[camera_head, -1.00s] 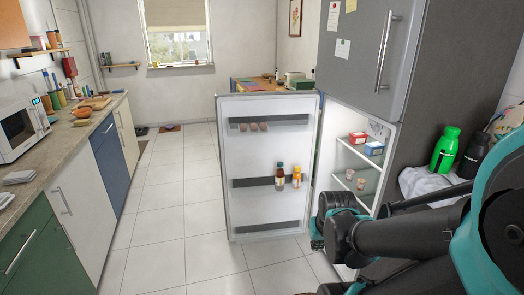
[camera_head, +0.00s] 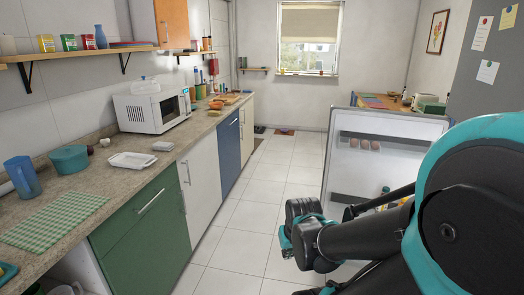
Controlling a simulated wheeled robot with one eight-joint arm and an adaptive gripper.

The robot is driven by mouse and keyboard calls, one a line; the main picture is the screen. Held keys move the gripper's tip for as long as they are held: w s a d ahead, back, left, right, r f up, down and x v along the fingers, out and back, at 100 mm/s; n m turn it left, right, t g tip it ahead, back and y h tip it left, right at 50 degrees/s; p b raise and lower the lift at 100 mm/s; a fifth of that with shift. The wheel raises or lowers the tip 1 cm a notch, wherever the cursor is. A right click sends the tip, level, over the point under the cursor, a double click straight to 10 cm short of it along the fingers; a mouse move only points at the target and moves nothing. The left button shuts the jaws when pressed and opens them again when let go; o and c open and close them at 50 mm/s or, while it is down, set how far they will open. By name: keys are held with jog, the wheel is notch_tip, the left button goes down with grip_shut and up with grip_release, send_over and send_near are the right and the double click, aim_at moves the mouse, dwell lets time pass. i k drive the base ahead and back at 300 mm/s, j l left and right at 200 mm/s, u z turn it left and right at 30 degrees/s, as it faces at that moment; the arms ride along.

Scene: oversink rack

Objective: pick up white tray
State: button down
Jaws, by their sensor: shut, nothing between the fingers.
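A white tray (camera_head: 133,160) lies flat on the left counter, in front of the microwave, between a teal pot and a small stack of pale cloths or dishes. Nothing touches it that I can see. My gripper (camera_head: 286,243) is at the end of my folded arm at the lower centre right, over the floor and well to the right of the tray. It is shut and empty. Its fingers are small and partly hidden in this view.
A blue pitcher (camera_head: 22,177), teal pot (camera_head: 69,160) and green checked cloth (camera_head: 55,218) share the counter (camera_head: 95,185). The microwave (camera_head: 152,108) stands behind the tray. The open fridge door (camera_head: 350,180) is at right. Clear floor (camera_head: 240,205) runs between.

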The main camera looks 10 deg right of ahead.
aim_at(135, 160)
jog(key=i, duration=1.9)
jog(key=i+z, duration=0.15)
jog(key=i, duration=0.35)
jog(key=i+z, duration=0.2)
jog(key=i, duration=0.25)
jog(key=i+j+z, duration=0.15)
jog(key=i, duration=0.35)
jog(key=i+j+z, duration=0.15)
jog(key=i, duration=0.35)
jog(key=i+l+z, duration=0.1)
jog(key=i+z, duration=0.2)
jog(key=i, duration=0.65)
jog(key=i+j+z, duration=0.1)
jog(key=i+z, duration=0.15)
jog(key=i, duration=0.65)
jog(key=i+z, duration=0.2)
jog(key=z, duration=0.3)
jog(key=i+j+z, duration=0.1)
jog(key=z, duration=0.4)
jog(key=i+j+z, duration=0.2)
jog(key=z, duration=5.5)
